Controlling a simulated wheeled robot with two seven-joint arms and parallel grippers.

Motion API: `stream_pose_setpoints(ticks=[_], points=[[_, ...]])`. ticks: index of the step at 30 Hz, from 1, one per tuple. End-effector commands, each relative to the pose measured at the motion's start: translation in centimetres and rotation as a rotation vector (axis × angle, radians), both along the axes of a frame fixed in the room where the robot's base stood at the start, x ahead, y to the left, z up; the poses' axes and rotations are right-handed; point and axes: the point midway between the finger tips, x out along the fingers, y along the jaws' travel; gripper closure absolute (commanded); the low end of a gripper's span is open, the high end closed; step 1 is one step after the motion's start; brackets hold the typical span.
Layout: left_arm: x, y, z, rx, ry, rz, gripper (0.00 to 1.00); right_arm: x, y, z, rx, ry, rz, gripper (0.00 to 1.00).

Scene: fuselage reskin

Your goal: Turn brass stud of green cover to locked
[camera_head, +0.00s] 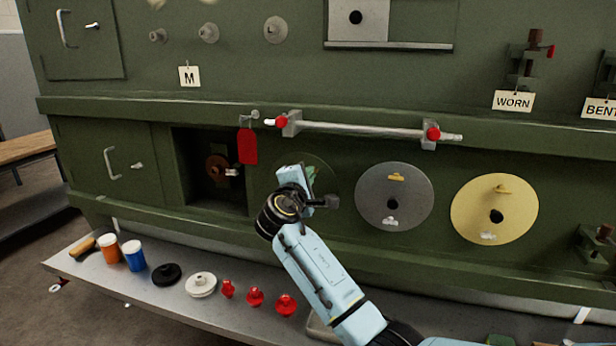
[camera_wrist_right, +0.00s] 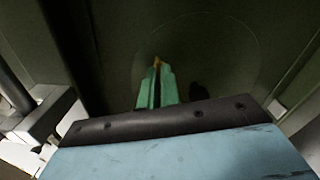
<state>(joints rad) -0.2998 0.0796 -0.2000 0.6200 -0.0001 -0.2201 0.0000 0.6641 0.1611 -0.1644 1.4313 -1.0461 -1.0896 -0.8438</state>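The round green cover (camera_head: 325,173) sits on the dark green lower panel, left of the grey disc, and is partly hidden behind my right gripper (camera_head: 311,174). In the right wrist view its faint round outline (camera_wrist_right: 225,50) shows, with a dark hole at right. The small brass stud (camera_wrist_right: 157,62) is at the tips of the green fingers of my right gripper (camera_wrist_right: 157,75). The fingers are close together and look shut on the stud, which is mostly hidden. The stud's turn angle cannot be read. My left gripper is not in view.
A grey disc (camera_head: 395,207) and a yellow disc (camera_head: 495,213) are to the right. An open recess (camera_head: 215,165) is at left, with a red tag (camera_head: 248,146) hanging near it. A rod (camera_head: 360,129) runs above. The bench (camera_head: 75,262) below holds jars and red knobs.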

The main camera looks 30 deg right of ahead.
Motion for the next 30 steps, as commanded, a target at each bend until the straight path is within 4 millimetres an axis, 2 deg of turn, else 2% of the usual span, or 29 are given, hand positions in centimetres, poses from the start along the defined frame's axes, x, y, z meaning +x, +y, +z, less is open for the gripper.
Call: stream_pose_setpoints(ticks=[11, 30], points=[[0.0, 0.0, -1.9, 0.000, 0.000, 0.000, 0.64, 0.0, 0.1, -0.4, 0.097, -0.111, 0.002, 1.00], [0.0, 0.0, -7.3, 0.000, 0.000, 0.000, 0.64, 0.0, 0.1, -0.3, 0.419, -0.493, 0.011, 1.00]])
